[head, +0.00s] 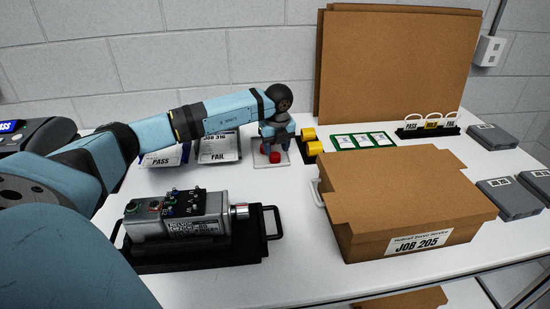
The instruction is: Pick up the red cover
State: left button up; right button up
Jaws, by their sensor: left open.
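The red cover (275,157) is a small red piece on a white square pad (259,163) at the back middle of the table. My left arm reaches in from the left and bends down over the pad. My left gripper (275,147) is open, pointing down at the red cover, and partly hides it. Whether the fingers touch the cover cannot be told. My right gripper is not in view.
A servo unit (175,226) sits on a black handled tray (272,232) at the front. A cardboard box (400,200) stands to the right. Yellow cylindrical parts (311,142) stand close right of the gripper.

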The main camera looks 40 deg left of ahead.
aim_at(275, 155)
pick_arm(q)
jog(key=f, duration=0.3)
jog(key=shift+w+a+f, duration=0.15)
jog(key=shift+a+f, duration=0.1)
jog(key=c, duration=0.7)
jog(key=shift+r, duration=0.1)
